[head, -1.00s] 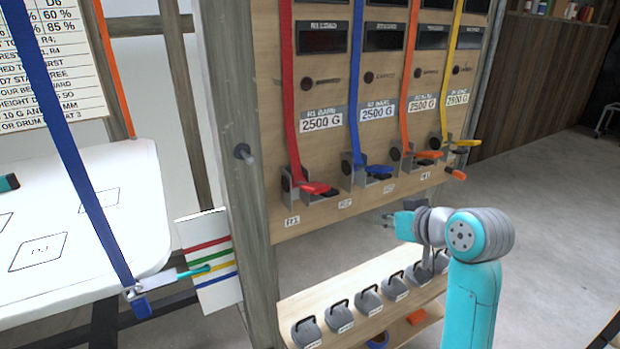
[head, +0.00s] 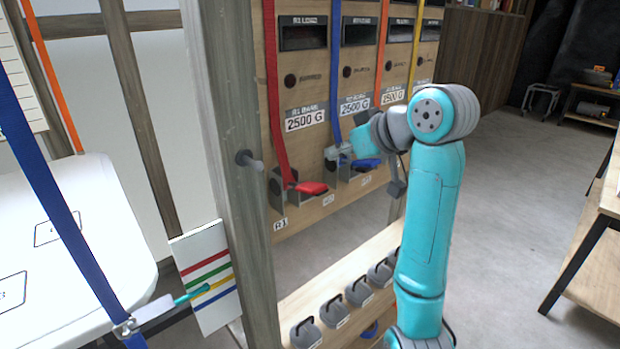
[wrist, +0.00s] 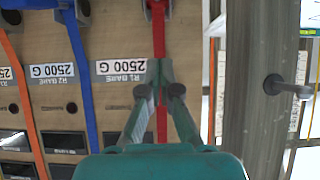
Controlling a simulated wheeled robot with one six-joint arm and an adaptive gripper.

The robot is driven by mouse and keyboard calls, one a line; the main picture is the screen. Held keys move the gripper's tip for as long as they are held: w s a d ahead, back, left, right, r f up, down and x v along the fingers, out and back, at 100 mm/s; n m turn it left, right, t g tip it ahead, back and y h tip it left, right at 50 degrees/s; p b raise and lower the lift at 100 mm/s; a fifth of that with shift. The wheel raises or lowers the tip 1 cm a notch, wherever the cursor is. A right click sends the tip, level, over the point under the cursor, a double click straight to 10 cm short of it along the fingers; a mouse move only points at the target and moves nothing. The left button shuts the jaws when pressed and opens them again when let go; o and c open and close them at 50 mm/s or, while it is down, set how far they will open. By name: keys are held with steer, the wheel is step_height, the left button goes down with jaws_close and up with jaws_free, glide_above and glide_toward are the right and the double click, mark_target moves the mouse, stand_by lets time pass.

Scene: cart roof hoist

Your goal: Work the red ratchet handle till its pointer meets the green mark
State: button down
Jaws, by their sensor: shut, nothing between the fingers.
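The red ratchet handle (head: 311,188) sits low on the wooden panel, at the foot of the red strap (head: 272,100). My gripper (head: 335,153) is shut and empty, above and to the right of the red handle and apart from it. In the wrist view its fingertips (wrist: 164,72) meet in front of the red strap (wrist: 159,40), and the red ratchet is only partly visible at the top edge. The teal pointer (head: 193,294) lies over a white card (head: 214,312) with coloured lines. Its tip is below the green mark (head: 208,273), near the yellow and blue lines.
A blue handle (head: 364,164) is close right of the red one, near my gripper. A thick wooden post (head: 225,130) with a protruding peg (head: 247,160) stands left. Several grey weights (head: 332,312) line the shelf below.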

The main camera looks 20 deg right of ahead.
glide_above(315, 186)
steer(key=f, duration=0.5)
steer(key=shift+w+a, duration=0.25)
steer(key=shift+w, duration=0.05)
step_height(315, 186, down, 3)
steer(key=shift+d+f, duration=0.1)
steer(key=shift+s+f, duration=0.25)
steer(key=shift+f, duration=0.3)
steer(key=shift+d+f, duration=0.1)
steer(key=shift+f, duration=0.05)
